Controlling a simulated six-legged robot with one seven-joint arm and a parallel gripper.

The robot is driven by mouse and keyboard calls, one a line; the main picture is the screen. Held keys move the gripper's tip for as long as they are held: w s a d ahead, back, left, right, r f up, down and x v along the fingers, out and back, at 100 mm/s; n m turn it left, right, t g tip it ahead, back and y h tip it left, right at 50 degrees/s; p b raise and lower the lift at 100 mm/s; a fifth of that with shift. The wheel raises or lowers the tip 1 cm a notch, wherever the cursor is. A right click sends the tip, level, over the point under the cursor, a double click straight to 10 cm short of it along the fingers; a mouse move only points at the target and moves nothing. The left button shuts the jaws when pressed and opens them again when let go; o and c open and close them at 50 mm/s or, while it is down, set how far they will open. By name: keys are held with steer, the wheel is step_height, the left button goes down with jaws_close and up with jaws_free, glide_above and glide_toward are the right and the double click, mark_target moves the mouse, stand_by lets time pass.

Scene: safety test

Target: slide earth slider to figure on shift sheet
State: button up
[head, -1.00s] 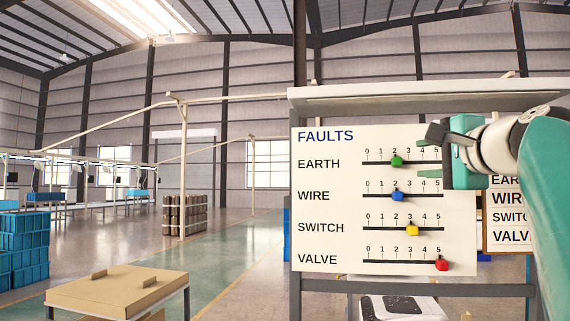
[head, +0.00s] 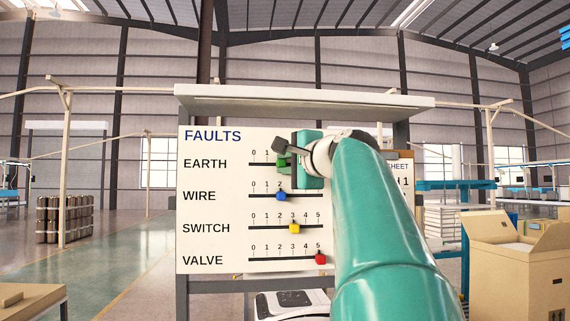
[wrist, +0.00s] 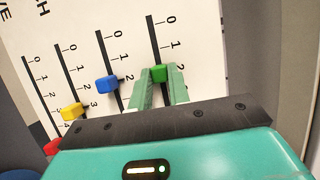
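The white FAULTS board (head: 215,225) fills the centre of the head view, with four labelled slots scaled 0 to 5. The green earth slider (head: 284,163) is at about 2 on the top slot; it also shows in the wrist view (wrist: 160,74). My gripper (wrist: 161,80) has its two green fingers close on either side of the green knob, seemingly touching it. The shift sheet (head: 399,168) is mostly hidden behind my arm; only "HEET" and a figure 1 below it show, with row labels covered.
The blue wire slider (head: 281,196) is at about 2, the yellow switch slider (head: 295,228) at about 3, the red valve slider (head: 320,258) at 5. A shelf (head: 300,98) overhangs the board. An open cardboard box (head: 510,265) stands at right.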

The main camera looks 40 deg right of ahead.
mark_target(264, 164)
steer(key=shift+a, duration=0.1)
jaws_close()
steer(key=shift+w+a, duration=0.45)
steer(key=shift+a, duration=0.15)
steer(key=shift+w+a, duration=0.4)
steer(key=shift+a, duration=0.2)
steer(key=o, duration=0.8)
jaws_free()
steer(key=shift+s, duration=0.1)
steer(key=v, duration=1.3)
steer(key=shift+s, duration=0.3)
steer(key=shift+a, duration=0.1)
